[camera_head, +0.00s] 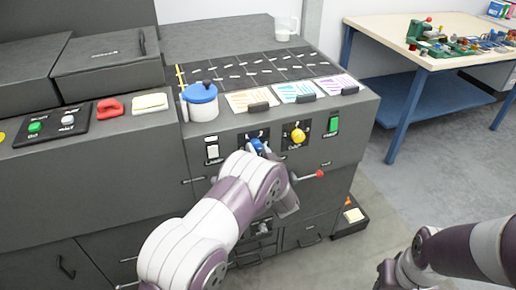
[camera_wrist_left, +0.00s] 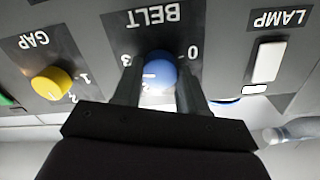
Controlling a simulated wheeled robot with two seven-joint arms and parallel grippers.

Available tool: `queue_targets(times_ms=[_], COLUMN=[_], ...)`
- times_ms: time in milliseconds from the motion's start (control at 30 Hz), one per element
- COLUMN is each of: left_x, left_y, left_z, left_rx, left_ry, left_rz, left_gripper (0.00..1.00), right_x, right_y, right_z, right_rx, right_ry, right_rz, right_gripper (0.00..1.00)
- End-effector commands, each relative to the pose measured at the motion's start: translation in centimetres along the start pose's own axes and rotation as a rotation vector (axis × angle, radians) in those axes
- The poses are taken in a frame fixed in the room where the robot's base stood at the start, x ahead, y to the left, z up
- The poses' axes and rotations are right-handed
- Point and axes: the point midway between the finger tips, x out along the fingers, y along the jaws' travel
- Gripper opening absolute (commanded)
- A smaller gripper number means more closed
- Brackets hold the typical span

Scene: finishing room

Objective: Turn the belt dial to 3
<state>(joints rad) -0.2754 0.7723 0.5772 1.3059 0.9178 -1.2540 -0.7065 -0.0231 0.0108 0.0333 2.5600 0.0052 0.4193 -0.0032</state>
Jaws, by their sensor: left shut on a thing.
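The blue belt dial (camera_head: 257,145) is on the front panel of the dark machine. In the left wrist view, which shows the panel upside down, the belt dial (camera_wrist_left: 158,70) sits under the BELT label, with 3 at its left and 0 at its right. A pale mark shows on its face, but I cannot tell exactly which number it points to. My left gripper (camera_wrist_left: 157,88) is shut on the dial, one finger on each side. My right gripper (camera_head: 384,276) is low at the right, and its jaws are too dark to read.
The yellow gap dial (camera_head: 298,135) and green switch (camera_head: 333,125) are right of the belt dial. The white lamp switch (camera_head: 212,152) is left. A red-tipped lever (camera_head: 319,173) sticks out below. A blue-lidded jar (camera_head: 202,104) and cards stand above.

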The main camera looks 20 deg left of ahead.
Motion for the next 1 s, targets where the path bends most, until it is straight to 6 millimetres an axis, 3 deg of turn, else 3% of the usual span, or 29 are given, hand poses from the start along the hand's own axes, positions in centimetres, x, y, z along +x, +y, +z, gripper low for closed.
queue_targets(times_ms=[300, 800, 833, 867, 900, 1000], left_x=[-0.09, -0.09, -0.09, -0.08, -0.07, -0.05], left_y=[0.04, 0.04, 0.04, 0.04, 0.03, 0.02], left_z=[0.28, 0.34, 0.34, 0.33, 0.29, 0.21], left_rx=[0.098, 0.112, 0.112, 0.112, 0.111, 0.110], left_ry=[-0.007, -0.008, -0.008, -0.007, -0.007, -0.005], left_rz=[0.002, 0.002, 0.002, 0.002, 0.002, 0.001], left_gripper=[0.11, 0.11, 0.51, 0.61, 0.67, 0.67], right_x=[-0.57, -0.59, -0.59, -0.59, -0.59, -0.60], right_y=[0.00, 0.00, 0.00, 0.00, 0.00, 0.00], right_z=[-0.07, -0.07, -0.07, -0.07, -0.07, -0.07], right_rx=[0.000, 0.000, 0.000, 0.000, 0.000, 0.000], right_ry=[0.000, 0.000, 0.000, 0.000, 0.000, 0.000], right_rz=[0.000, 0.000, 0.000, 0.000, 0.000, 0.000], right_gripper=[0.43, 0.43, 0.43, 0.43, 0.43, 0.43])
